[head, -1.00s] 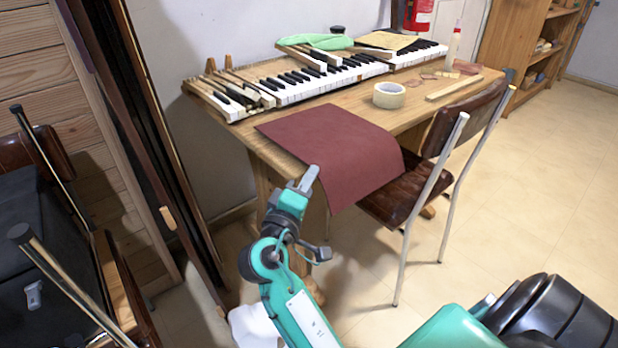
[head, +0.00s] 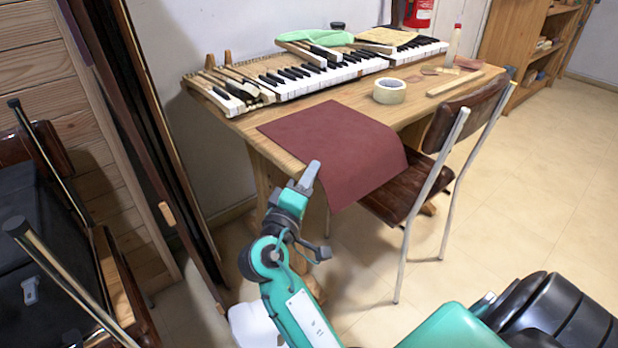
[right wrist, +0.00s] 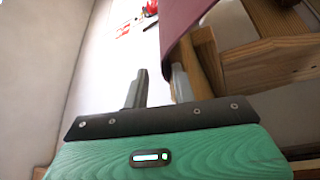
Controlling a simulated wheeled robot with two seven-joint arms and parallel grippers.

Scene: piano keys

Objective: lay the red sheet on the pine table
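The red sheet (head: 335,150) is dark red and lies partly on the pine table (head: 418,108). Its near part bends down over the front edge and hangs beside the chair. My right gripper (head: 309,176) is at the left side of the hanging part. In the right wrist view, its two fingers (right wrist: 158,88) are apart with a clear gap between them. The sheet (right wrist: 185,22) shows there just beyond the right-hand finger; I cannot tell if they touch. My left gripper is not in view.
A row of piano keys (head: 335,74) lies along the back of the table. A tape roll (head: 389,90) and a wooden strip (head: 455,83) lie right of the sheet. A brown chair (head: 405,190) stands close at the front.

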